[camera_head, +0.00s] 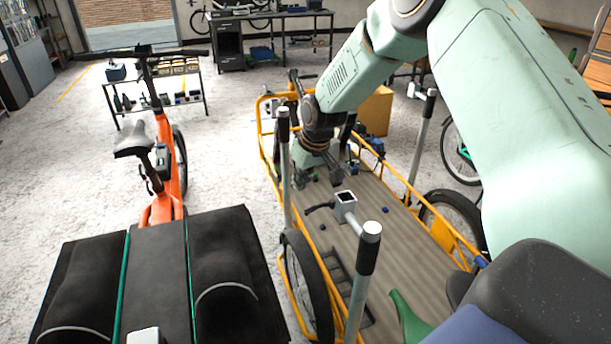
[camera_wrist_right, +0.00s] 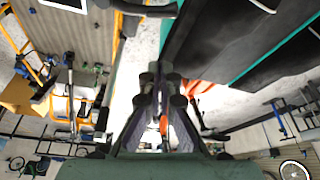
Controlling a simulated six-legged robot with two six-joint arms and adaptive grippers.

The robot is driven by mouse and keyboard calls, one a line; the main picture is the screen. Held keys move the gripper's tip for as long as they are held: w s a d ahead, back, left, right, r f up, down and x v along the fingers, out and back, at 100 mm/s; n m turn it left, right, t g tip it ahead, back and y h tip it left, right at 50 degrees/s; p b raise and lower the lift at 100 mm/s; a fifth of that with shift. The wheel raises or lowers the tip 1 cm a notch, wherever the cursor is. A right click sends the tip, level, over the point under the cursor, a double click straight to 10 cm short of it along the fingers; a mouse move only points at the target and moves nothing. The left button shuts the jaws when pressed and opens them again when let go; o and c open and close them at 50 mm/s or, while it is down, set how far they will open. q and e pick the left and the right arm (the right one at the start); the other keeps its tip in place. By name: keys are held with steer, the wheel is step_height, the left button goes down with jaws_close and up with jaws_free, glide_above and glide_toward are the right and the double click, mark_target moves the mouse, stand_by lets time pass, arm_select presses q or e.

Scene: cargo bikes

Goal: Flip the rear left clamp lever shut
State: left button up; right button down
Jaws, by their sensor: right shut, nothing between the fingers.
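My left gripper is out of view.
Grey posts with black caps rise around the deck, one close in front (camera_head: 363,275) and one at the left (camera_head: 284,160). A cardboard box (camera_head: 376,110) is at the far end.

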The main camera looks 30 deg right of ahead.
steer(key=f, duration=0.1)
steer(key=s+f+p, duration=0.1)
steer(key=f, duration=0.1)
steer(key=s+f, duration=0.1)
steer(key=shift+s+d+f, duration=0.1)
steer(key=shift+s+f, duration=0.1)
steer(key=shift+s, duration=0.05)
steer(key=shift+w+f, duration=0.1)
stand_by(0.3)
